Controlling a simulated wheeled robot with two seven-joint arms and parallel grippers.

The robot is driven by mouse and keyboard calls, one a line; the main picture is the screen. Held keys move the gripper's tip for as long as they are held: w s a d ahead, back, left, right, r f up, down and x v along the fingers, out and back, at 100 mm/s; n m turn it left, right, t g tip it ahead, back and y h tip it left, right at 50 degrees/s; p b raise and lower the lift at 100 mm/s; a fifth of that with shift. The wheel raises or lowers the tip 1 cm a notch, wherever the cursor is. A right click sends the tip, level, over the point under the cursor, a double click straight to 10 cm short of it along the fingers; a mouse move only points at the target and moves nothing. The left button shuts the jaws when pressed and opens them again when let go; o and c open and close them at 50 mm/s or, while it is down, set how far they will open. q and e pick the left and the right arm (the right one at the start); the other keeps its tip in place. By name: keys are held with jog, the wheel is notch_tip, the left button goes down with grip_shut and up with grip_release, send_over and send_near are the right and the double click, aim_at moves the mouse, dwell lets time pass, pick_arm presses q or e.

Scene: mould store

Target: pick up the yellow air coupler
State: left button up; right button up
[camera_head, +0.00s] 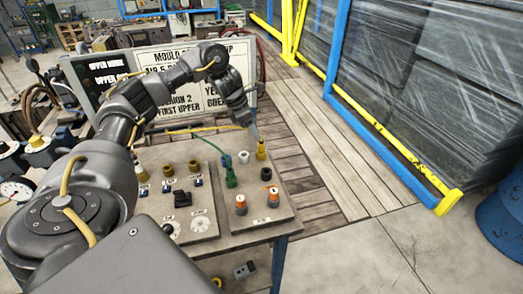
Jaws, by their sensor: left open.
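The yellow air coupler (261,152) stands upright near the back right of a beige panel on the workbench. My left gripper (255,134) hangs over the back of this panel, open, with its fingertips close to the top of the yellow coupler. I cannot tell whether a finger touches it. My left arm comes in from the left and arches over the bench. My right gripper is not in view.
Two orange-banded fittings (241,204) are in front. A lettered sign board (158,58) rises behind. Floor right of the bench is clear.

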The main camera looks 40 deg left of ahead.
aim_at(260, 143)
pick_arm(q)
jog(key=x, duration=0.3)
jog(key=shift+w+r, duration=0.1)
jog(key=x, duration=0.1)
jog(key=p+x, duration=0.1)
jog(key=x, duration=0.1)
jog(key=p+x, duration=0.1)
jog(key=shift+f, duration=0.45)
jog(key=shift+d+f, duration=0.1)
jog(key=shift+f, duration=0.15)
grip_shut()
